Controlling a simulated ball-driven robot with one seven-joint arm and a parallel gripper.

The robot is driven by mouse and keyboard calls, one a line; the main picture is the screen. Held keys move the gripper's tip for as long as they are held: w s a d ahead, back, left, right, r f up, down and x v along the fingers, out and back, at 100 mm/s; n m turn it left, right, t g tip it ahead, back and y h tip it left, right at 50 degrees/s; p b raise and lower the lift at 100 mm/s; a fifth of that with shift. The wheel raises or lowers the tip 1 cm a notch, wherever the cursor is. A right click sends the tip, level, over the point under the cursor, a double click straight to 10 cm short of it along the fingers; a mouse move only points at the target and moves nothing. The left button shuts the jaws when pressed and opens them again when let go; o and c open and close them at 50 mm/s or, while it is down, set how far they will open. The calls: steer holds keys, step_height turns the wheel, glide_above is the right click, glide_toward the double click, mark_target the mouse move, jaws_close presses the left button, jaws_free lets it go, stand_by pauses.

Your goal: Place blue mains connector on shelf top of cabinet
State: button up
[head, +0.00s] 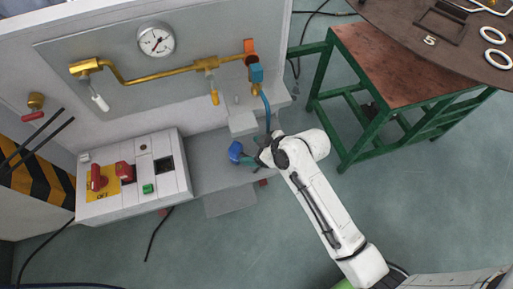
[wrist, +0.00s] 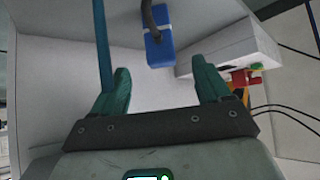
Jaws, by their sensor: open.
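The blue mains connector (head: 235,152) shows at the grey shelf top (head: 210,177) of the cabinet, just left of my gripper (head: 252,160). In the wrist view, the connector (wrist: 158,48) has a dark cable at its upper end. It lies beyond my fingertips, roughly in line with the gap between them. My gripper (wrist: 160,78) is open, its two green fingers apart and nothing between them. The connector's underside is hidden, so I cannot tell whether it rests on the shelf.
A white control box (head: 135,178) with red and green controls stands left of the connector. A blue hose (head: 266,108) hangs from the pipe fitting; it passes near the left finger in the wrist view (wrist: 103,45). A green-framed table (head: 395,75) stands to the right. The floor is open in front.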

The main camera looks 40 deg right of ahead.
steer(key=s+d+r+m+g+h, duration=0.1)
steer(key=s+d+m+g+h, duration=0.1)
steer(key=s, duration=0.9)
steer(key=s+d+r+m+g+h, duration=0.2)
steer(key=s+g, duration=0.3)
steer(key=s, duration=0.7)
steer(key=shift+d+r+m, duration=0.15)
steer(key=shift+d+m, duration=0.5)
steer(key=shift+m, duration=0.25)
